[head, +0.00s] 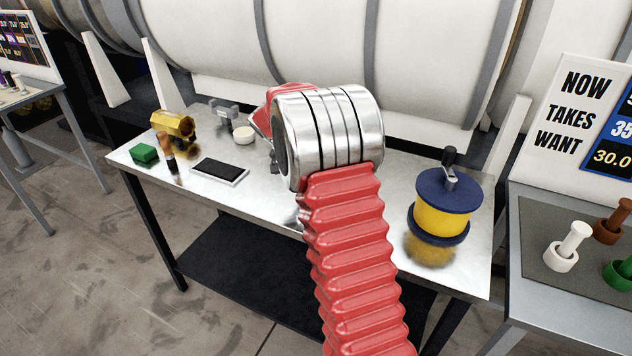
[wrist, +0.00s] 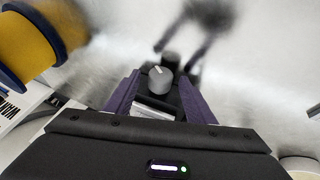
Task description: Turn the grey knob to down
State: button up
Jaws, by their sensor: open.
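The grey knob (wrist: 161,79) shows in the wrist view as a small round knob with a pale mark on its top, on a dark mount. The mark's exact direction is too small to tell. My gripper (wrist: 162,80) is open, with its purple fingers on either side of the knob. I cannot tell whether either finger touches it. In the head view my own arm hides the knob and the gripper fingers.
A yellow spool with blue flanges (head: 443,208) stands on the right of the metal table (head: 345,240). A gold hexagonal piece (head: 175,124), a green block (head: 144,154), a dark flat device (head: 220,171) and a white disc (head: 244,134) lie on the left.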

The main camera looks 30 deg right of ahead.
jog(key=v, duration=1.2)
jog(key=shift+r, duration=0.35)
jog(key=shift+a, duration=0.15)
jog(key=s+a+r+n+t+y, duration=0.2)
jog(key=s+a+r+n, duration=0.1)
jog(key=s+a, duration=0.45)
jog(key=s+a+r+n+t+y, duration=0.1)
jog(key=s+a+r+n+t, duration=0.15)
jog(key=s+a, duration=0.5)
jog(key=s+a+f+n+y, duration=0.1)
jog(key=s+a+n, duration=0.1)
jog(key=s, duration=0.3)
jog(key=s+a+f+n+t+y, duration=0.1)
jog(key=s+a+n, duration=0.1)
jog(key=s, duration=0.3)
jog(key=s+a+f+n, duration=0.1)
jog(key=s+a+n, duration=0.1)
jog(key=s, duration=0.3)
jog(key=shift+s+a+f+t+y, duration=0.3)
jog(key=shift+a+f+t+y, duration=0.05)
jog(key=shift+a+f+y, duration=0.05)
jog(key=shift+c, duration=0.5)
